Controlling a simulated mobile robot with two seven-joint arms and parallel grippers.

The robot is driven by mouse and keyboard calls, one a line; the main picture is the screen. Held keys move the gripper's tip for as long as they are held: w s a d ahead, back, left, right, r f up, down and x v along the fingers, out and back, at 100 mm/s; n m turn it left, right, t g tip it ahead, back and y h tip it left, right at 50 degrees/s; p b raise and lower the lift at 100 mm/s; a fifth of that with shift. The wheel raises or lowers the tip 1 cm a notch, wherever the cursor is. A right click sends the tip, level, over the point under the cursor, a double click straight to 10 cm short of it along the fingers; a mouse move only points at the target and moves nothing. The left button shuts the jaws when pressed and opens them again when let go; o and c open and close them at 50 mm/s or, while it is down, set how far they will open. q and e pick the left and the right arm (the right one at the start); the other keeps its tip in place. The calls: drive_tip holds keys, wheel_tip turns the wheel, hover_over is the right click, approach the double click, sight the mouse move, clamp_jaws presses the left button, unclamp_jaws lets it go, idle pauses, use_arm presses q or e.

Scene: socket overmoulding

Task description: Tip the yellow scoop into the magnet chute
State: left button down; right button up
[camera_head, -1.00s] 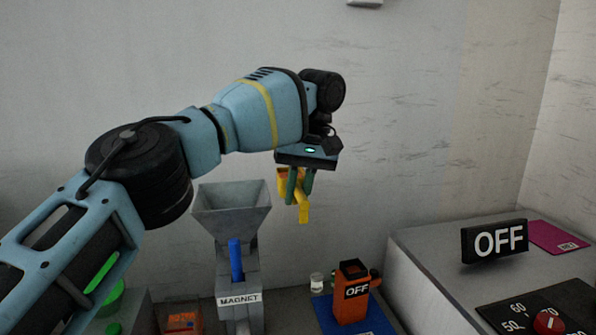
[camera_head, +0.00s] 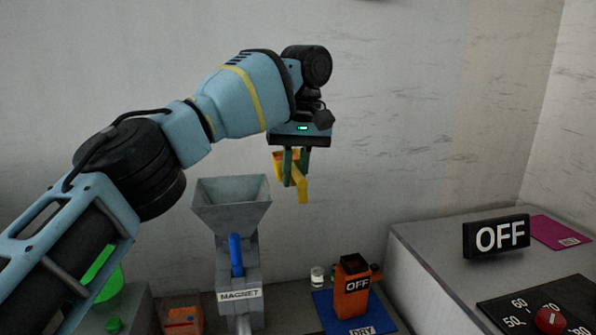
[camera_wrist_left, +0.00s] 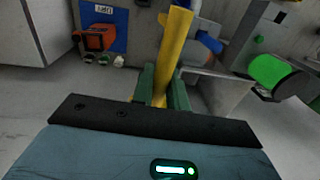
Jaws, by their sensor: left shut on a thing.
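The yellow scoop (camera_head: 301,184) hangs in my left gripper (camera_head: 295,165), which is shut on it. In the head view it is above and to the right of the grey magnet chute (camera_head: 231,203), apart from it. The chute has a wide funnel top, a blue part on its front and a MAGNET label. In the left wrist view the scoop (camera_wrist_left: 172,50) sticks out from between the green fingers of the gripper (camera_wrist_left: 162,90). What the scoop holds is hidden. My right gripper is not in view.
An orange box marked OFF (camera_head: 351,292) stands on a blue mat (camera_head: 376,319) right of the chute, beside a small clear jar (camera_head: 317,278). A grey cabinet (camera_head: 430,240) with an OFF sign (camera_head: 496,237) and red dial is at the right. Green items (camera_head: 108,285) are at the lower left.

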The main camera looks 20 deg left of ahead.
use_arm(q)
drive_tip(key=shift+s+a+f+h, duration=0.15)
drive_tip(key=shift+s+a+h, duration=0.05)
drive_tip(key=shift+a+h, duration=0.1)
drive_tip(key=shift+s+a+f+t+h, duration=0.3)
drive_tip(key=shift+a+t+h, duration=0.25)
drive_tip(key=shift+h, duration=0.2)
drive_tip(key=shift+s+a+f+t+h, duration=0.15)
drive_tip(key=shift+s+a+t+h, duration=0.15)
drive_tip(key=shift+a+t+h, duration=0.35)
drive_tip(key=shift+s+a+r+t+h, duration=0.25)
drive_tip(key=shift+s+a+t+h, duration=0.45)
drive_tip(key=shift+h, duration=0.85)
drive_tip(key=shift+s+a+r+t+h, duration=0.25)
drive_tip(key=shift+a+t+h, duration=0.45)
drive_tip(key=shift+t+h, duration=0.7)
drive_tip(key=shift+s+a+r+t+h, duration=0.2)
drive_tip(key=shift+s+a+t+h, duration=0.4)
drive_tip(key=shift+h, duration=1.15)
